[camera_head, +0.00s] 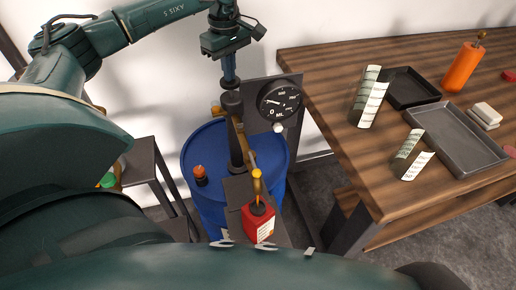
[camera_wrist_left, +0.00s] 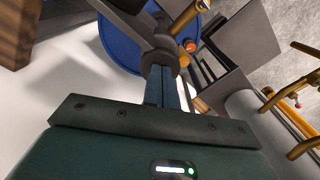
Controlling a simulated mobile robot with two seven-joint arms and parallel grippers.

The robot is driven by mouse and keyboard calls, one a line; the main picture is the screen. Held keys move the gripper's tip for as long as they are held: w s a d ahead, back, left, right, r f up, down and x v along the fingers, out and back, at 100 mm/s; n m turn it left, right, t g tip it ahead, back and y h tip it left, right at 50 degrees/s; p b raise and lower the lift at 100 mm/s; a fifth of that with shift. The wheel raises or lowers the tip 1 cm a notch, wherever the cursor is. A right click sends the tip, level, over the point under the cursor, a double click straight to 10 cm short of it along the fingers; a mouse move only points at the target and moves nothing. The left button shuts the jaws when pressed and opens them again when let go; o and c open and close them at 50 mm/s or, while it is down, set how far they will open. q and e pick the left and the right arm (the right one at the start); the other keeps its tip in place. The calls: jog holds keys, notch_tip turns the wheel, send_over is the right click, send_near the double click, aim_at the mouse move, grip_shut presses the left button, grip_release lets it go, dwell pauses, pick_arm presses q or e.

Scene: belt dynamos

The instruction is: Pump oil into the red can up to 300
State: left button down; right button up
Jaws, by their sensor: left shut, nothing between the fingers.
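The red can (camera_head: 259,226) stands on a small shelf in front of the blue drum (camera_head: 207,162), under a yellow spout (camera_head: 257,183). The pump's dark upright rod (camera_head: 235,140) rises from the drum, with a black collar at its top. A round black gauge (camera_head: 280,101) beside it seems to show 0 ML; its finer marks are too small to read. My left gripper (camera_head: 229,82) is shut and empty, pointing down at the pump top. In the left wrist view, its fingers (camera_wrist_left: 161,88) meet or overlap the black pump part (camera_wrist_left: 156,40); contact is unclear.
A wooden table (camera_head: 330,75) at right holds dark trays (camera_head: 455,140), an orange bottle (camera_head: 463,67) and curled paper labels (camera_head: 368,98). An orange-capped fitting (camera_head: 200,174) sits on the drum. A dark stand (camera_head: 142,160) is at left.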

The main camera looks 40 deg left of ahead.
pick_arm(q)
jog(key=shift+f+b, duration=0.6)
jog(key=shift+f, duration=0.55)
pick_arm(e)
jog(key=shift+w+f, duration=0.1)
jog(key=shift+f, duration=0.65)
pick_arm(q)
notch_tip(320, 180, up, 3)
jog(key=shift+f+p, duration=0.2)
jog(key=shift+p, duration=0.9)
notch_tip(320, 180, up, 6)
jog(key=p, duration=0.4)
jog(key=shift+p, duration=0.4)
jog(key=shift+r, duration=0.2)
pick_arm(e)
jog(key=shift+g+h, duration=0.4)
jog(key=r, duration=0.1)
jog(key=d+r, duration=0.1)
jog(key=s+r, duration=0.1)
jog(key=shift+d+r, duration=0.25)
jog(key=shift+r, duration=0.15)
